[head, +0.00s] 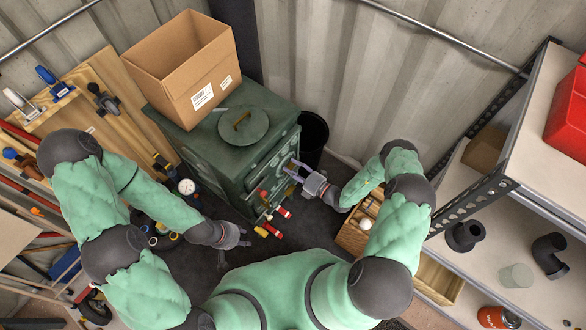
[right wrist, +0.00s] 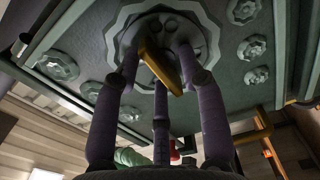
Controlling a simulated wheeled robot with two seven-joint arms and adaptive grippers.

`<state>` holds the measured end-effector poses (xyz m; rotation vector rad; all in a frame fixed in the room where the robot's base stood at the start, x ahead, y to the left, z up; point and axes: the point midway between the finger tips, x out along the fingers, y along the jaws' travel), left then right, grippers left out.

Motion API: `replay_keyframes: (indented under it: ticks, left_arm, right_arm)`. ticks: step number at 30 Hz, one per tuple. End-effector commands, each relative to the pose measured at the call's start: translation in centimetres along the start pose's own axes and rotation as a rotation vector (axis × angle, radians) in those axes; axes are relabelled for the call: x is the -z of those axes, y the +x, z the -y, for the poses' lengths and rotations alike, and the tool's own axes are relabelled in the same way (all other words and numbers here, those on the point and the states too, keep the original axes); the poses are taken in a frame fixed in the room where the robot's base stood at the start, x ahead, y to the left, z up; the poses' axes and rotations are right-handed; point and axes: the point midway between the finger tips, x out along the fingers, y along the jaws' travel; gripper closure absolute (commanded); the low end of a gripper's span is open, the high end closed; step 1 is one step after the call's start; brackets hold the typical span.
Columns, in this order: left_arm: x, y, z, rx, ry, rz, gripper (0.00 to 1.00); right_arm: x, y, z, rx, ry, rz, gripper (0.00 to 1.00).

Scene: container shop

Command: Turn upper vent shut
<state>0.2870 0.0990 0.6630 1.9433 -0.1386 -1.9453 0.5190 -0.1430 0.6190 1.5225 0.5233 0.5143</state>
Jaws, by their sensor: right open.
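The dark green stove (head: 240,160) stands against the back wall, with a round lid on its top. In the right wrist view, a round green vent disc (right wrist: 200,38) with scalloped edges and holes carries a brass tab (right wrist: 160,66). My right gripper (right wrist: 158,55) is open, with its fingers spread around the tab and in front of the disc. I cannot tell whether they touch it. In the head view, my right gripper (head: 296,170) is at the stove's front face, and the vent is hidden there. My left gripper (head: 243,235) is low, in front of the stove and apart from it; its finger opening is unclear.
A cardboard box (head: 182,66) sits on the stove. A black bucket (head: 313,130) stands behind its right side. A wooden crate (head: 350,238) is near my right arm. Metal shelving (head: 480,205) stands at the right, a tool board (head: 110,115) at the left. Smaller scalloped knobs (right wrist: 252,46) flank the disc.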

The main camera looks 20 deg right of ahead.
Motion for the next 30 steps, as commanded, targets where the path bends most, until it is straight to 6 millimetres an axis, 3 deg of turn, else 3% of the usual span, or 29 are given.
replay_keyframes:
  ticks: [5,18,30]
  left_arm:
    - [0.0,0.0,0.0,0.0,0.0,0.0,0.6]
    - [0.0,0.0,0.0,0.0,0.0,0.0,0.6]
    - [0.0,0.0,0.0,0.0,0.0,0.0,0.6]
  right_arm:
    - [-0.1,-0.9,0.0,0.001,0.0,0.002,0.59]
    - [-0.1,-6.9,0.0,0.001,0.001,0.002,0.59]
    - [0.0,-7.5,0.0,0.0,0.0,0.0,0.59]
